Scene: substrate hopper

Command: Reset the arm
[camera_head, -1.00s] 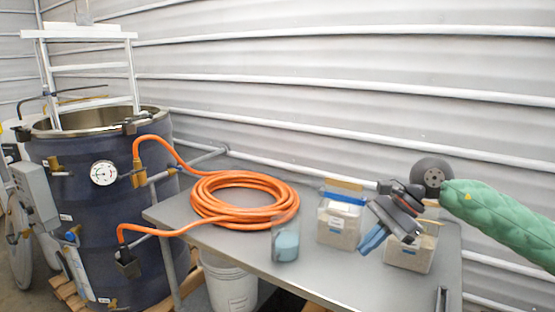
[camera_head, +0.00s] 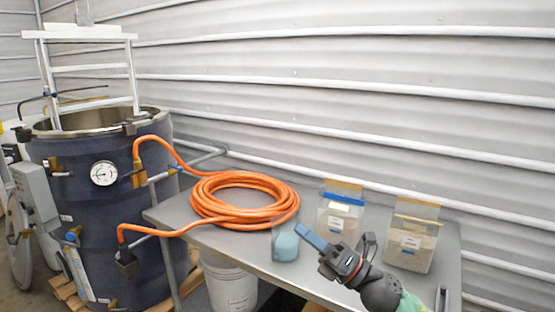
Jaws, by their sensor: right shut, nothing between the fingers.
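My right gripper (camera_head: 312,238) is at the front of the grey metal table (camera_head: 250,262), at the lower right of the head view. Its blue-tipped end points up and left, and it is shut and empty. It shows in front of the table, close to a blue scoop-like cup (camera_head: 285,245); I cannot tell whether they touch. The green sleeve of my right arm (camera_head: 410,302) shows at the bottom edge. My left gripper is not in view.
Two clear bags of substrate, one with a blue band (camera_head: 338,218) and one plain (camera_head: 411,240), stand on the table. A coiled orange hose (camera_head: 243,200) runs to a dark drum with a gauge (camera_head: 104,173). A white bucket (camera_head: 230,285) sits below.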

